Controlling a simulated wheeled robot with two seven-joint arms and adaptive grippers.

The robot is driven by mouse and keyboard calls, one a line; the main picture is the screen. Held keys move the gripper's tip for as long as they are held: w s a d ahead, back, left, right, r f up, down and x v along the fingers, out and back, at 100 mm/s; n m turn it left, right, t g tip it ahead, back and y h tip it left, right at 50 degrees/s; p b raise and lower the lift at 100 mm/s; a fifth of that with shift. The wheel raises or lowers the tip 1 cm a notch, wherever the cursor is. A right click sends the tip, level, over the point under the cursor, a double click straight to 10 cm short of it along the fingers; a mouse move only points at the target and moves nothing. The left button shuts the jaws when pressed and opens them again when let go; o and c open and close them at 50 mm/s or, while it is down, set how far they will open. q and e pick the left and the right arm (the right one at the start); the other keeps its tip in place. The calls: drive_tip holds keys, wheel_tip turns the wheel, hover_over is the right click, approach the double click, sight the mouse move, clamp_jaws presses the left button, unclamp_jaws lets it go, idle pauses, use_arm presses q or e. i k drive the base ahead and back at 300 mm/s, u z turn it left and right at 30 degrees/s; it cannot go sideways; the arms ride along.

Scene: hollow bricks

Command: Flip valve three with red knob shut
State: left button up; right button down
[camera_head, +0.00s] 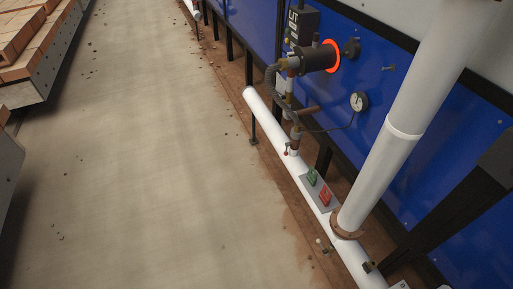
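A small red knob (286,152) sits on a short lever beside the white horizontal pipe (268,112), at the foot of a coppery vertical pipe (295,138). It is too small to tell whether this valve is open or shut, and I can read no valve number by it. Another small lever with a pale knob (319,241) is lower on the same pipe. Neither of my grippers shows in the head view.
A grey plate with a green button (312,177) and a red button (325,198) is on the pipe. A thick white pipe (405,125), a burner with an orange ring (332,56) and a gauge (359,101) stand near. Brick stacks (30,45) are left; the floor between is open.

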sight(287, 144)
drive_tip(key=u, duration=0.2)
drive_tip(key=i, duration=1.05)
drive_tip(key=z, duration=0.3)
